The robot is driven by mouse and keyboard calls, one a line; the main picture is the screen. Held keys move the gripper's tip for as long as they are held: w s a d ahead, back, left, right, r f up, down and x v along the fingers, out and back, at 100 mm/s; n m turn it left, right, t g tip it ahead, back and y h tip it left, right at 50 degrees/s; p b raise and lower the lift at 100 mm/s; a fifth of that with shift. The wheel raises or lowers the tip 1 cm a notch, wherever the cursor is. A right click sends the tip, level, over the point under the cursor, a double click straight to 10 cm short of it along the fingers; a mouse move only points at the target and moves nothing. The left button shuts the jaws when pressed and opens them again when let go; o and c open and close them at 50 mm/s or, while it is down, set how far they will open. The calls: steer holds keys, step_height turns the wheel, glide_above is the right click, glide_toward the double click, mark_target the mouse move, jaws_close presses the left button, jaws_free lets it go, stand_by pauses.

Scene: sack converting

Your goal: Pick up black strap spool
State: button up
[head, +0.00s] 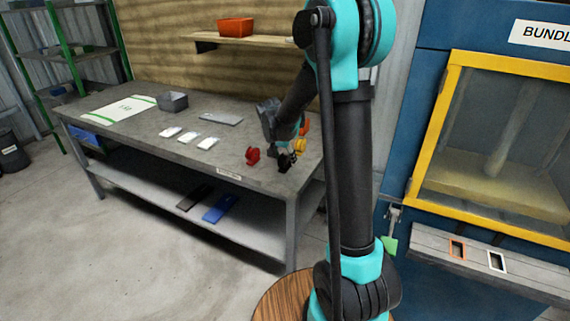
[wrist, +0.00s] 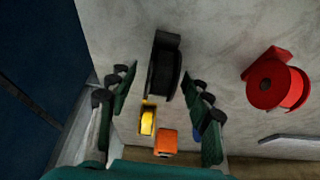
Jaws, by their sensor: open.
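The black strap spool (wrist: 164,66) stands on the grey workbench top in the wrist view, near the bench's edge. In the head view the black spool (head: 285,163) shows at the bench's front right, just below my gripper (head: 287,149). In the wrist view my gripper (wrist: 161,78) is open, with one finger on each side of the spool and gaps visible between. Whether the fingertips are down at the spool's height is hard to tell. The arm hides part of this corner in the head view.
A red spool (wrist: 272,84) stands to the right in the wrist view. A yellow item (wrist: 148,121) and an orange item (wrist: 166,143) are close by the black spool. White packets (head: 189,137) lie farther left on the workbench (head: 130,143). A blue bundling machine (head: 420,90) stands right.

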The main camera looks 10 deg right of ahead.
steer(key=shift+f, duration=0.25)
steer(key=shift+c, duration=0.5)
jaws_close()
